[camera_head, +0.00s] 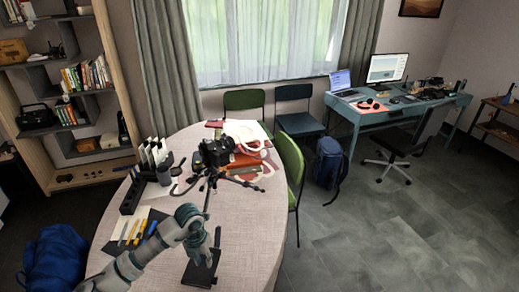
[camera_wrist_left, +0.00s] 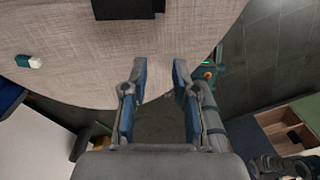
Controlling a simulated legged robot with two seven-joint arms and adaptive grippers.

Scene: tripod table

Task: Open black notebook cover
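The black notebook (camera_head: 199,272) lies flat on the round table near its front edge. It also shows at the top of the left wrist view (camera_wrist_left: 128,9), where only part of it is in frame. I cannot tell its cover edge clearly. My left gripper (camera_head: 213,246) reaches in from the lower left and is over or close beside the notebook's far part in the head view. In the left wrist view, the gripper (camera_wrist_left: 159,78) has its two blue-padded fingers apart with nothing between them. The notebook is beyond the fingertips. My right gripper is not in view.
The round table (camera_head: 250,220) holds a camera on a small tripod (camera_head: 214,155), a black organizer (camera_head: 133,193) and several pens (camera_head: 140,230) on cards. A small white-and-green object (camera_wrist_left: 30,62) lies on the table. A green chair (camera_head: 291,165) stands at its right.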

